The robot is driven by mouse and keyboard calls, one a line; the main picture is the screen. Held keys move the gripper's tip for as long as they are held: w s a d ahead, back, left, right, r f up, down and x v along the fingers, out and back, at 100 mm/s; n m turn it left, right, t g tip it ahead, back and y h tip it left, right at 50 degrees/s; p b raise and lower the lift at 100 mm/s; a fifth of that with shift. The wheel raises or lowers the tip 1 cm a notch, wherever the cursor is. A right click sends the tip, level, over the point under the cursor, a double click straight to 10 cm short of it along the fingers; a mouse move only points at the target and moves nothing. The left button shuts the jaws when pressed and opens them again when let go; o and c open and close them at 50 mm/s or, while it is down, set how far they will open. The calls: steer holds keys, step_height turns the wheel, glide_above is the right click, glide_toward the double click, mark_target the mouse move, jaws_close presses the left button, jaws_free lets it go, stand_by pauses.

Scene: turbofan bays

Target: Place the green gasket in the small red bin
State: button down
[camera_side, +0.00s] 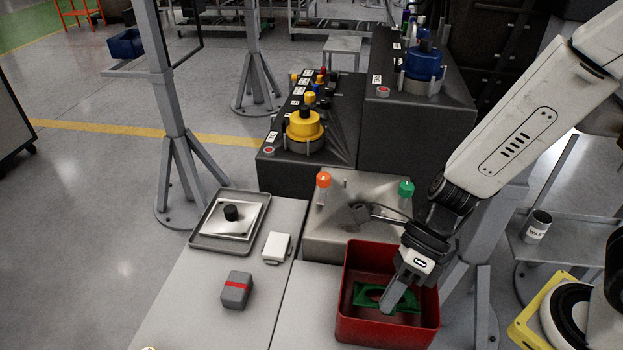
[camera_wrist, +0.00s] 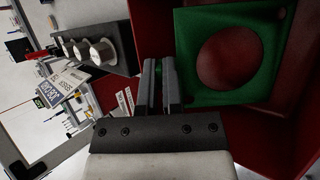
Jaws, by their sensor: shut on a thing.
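The small red bin (camera_side: 385,334) stands at the front of the bench in the side view. The green gasket (camera_side: 372,293), a square plate with a large round hole, is inside the bin's walls. It also shows in the wrist view (camera_wrist: 269,78), with the red of the bin (camera_wrist: 290,136) around it. My gripper (camera_side: 389,303) reaches down into the bin from the upper right. In the wrist view its fingers (camera_wrist: 163,85) are close together on the gasket's left edge. I cannot tell whether the gasket touches the bin floor.
Left of the bin are a grey box with a red band (camera_side: 236,289), a white box (camera_side: 277,248) and a metal tray (camera_side: 205,238). A metal block with orange and green knobs (camera_side: 342,215) stands just behind the bin. A cup (camera_side: 537,227) stands at the right.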

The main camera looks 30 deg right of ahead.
steer(key=c, duration=0.8)
jaws_free()
steer(key=shift+r, duration=0.15)
steer(key=shift+w+d+r, duration=0.15)
steer(key=shift+d+r, duration=0.25)
steer(key=shift+r, duration=0.05)
steer(key=v, duration=1)
steer(key=shift+d+r, duration=0.2)
steer(key=shift+d, duration=0.15)
